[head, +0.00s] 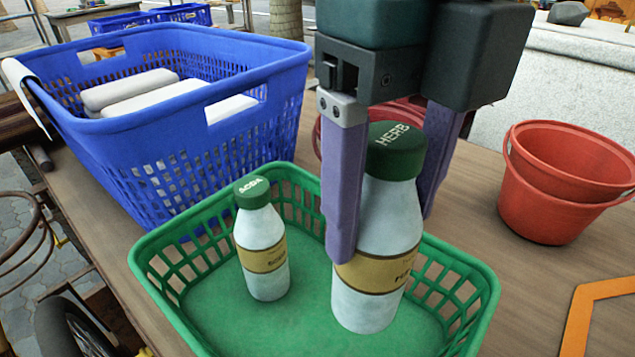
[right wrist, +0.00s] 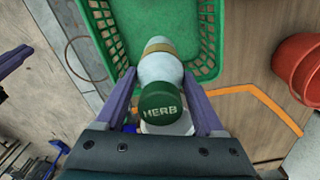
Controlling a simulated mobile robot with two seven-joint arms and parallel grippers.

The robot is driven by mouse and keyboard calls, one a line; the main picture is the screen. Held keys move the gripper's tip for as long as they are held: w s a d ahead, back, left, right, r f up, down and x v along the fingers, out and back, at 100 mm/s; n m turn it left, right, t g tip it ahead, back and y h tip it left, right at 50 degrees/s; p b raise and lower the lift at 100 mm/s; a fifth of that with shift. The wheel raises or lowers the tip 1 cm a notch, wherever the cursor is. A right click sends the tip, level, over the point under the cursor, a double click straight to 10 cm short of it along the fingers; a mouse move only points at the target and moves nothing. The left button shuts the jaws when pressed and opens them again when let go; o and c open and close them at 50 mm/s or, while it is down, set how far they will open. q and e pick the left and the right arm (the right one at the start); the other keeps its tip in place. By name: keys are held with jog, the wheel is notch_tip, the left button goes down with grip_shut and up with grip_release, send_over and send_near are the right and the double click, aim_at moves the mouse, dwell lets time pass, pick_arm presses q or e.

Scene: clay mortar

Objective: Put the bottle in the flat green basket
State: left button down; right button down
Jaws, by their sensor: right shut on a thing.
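My right gripper (head: 387,195) is shut on a white bottle (head: 372,302) with a green cap marked HERB and a tan label. The bottle is upright between the purple fingers, over the inside of the flat green basket (head: 155,290). I cannot tell whether its base touches the basket floor. A second, smaller white bottle (head: 262,232) with a green cap stands upright in the basket, left of the held one. In the right wrist view, the held bottle (right wrist: 162,70) lies between the fingers (right wrist: 165,92), with the green basket (right wrist: 205,35) beyond it. My left gripper is not seen in the head view.
A tall blue basket (head: 110,150) with white rolled items (head: 130,90) stands behind the green basket at left. An orange frame (head: 585,310) lies at the right front. Another red container is partly hidden behind the gripper.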

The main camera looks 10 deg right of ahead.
aim_at(373, 269)
notch_tip(373, 269, down, 7)
jog(key=shift+r, duration=0.1)
jog(key=shift+f+b, duration=0.5)
jog(key=shift+f, duration=1.6)
grip_release()
jog(key=shift+r, duration=0.35)
notch_tip(373, 269, up, 12)
jog(key=shift+f+p, duration=0.15)
jog(key=shift+p, duration=0.55)
